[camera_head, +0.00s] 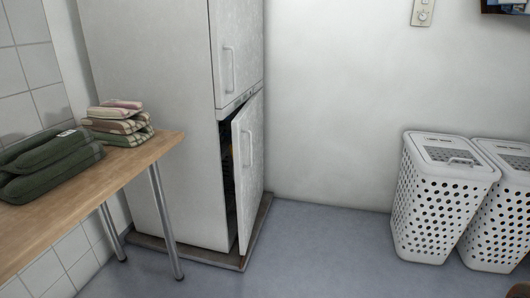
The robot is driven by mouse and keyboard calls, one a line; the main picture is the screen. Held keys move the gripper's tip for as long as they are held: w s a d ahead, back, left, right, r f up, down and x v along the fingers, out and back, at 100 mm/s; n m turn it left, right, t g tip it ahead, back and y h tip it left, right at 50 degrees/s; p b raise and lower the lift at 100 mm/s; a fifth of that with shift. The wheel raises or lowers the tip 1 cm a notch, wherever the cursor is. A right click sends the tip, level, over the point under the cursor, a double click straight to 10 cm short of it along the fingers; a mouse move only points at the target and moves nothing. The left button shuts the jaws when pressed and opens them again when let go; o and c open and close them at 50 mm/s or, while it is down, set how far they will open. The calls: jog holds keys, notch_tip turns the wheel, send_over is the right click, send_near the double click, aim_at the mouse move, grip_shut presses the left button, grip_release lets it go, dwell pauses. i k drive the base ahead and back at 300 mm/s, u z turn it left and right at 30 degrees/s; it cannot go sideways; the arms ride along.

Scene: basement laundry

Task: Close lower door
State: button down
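The lower door (249,168) belongs to a tall white fridge-like cabinet (160,110). It stands slightly ajar, with a dark gap along its left edge. A vertical handle (246,148) is on its outer face near that edge. The upper door (237,50) looks shut and has its own handle (229,68). What is inside the cabinet is mostly hidden in the dark gap. My gripper is not in view.
A wooden table (95,185) with metal legs stands at the left, bearing folded cloths (120,122) and dark green bundles (48,165). Two perforated white baskets (440,200) (497,212) stand at the right. The blue-grey floor (320,245) between is clear. The cabinet stands on a low base (190,254).

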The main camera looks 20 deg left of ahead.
aim_at(247, 127)
jog(key=z, duration=0.4)
jog(key=k, duration=0.9)
jog(key=z, duration=0.1)
jog(key=i, duration=1.3)
jog(key=u, duration=1.5)
jog(key=i, duration=0.6)
jog(key=u, duration=0.5)
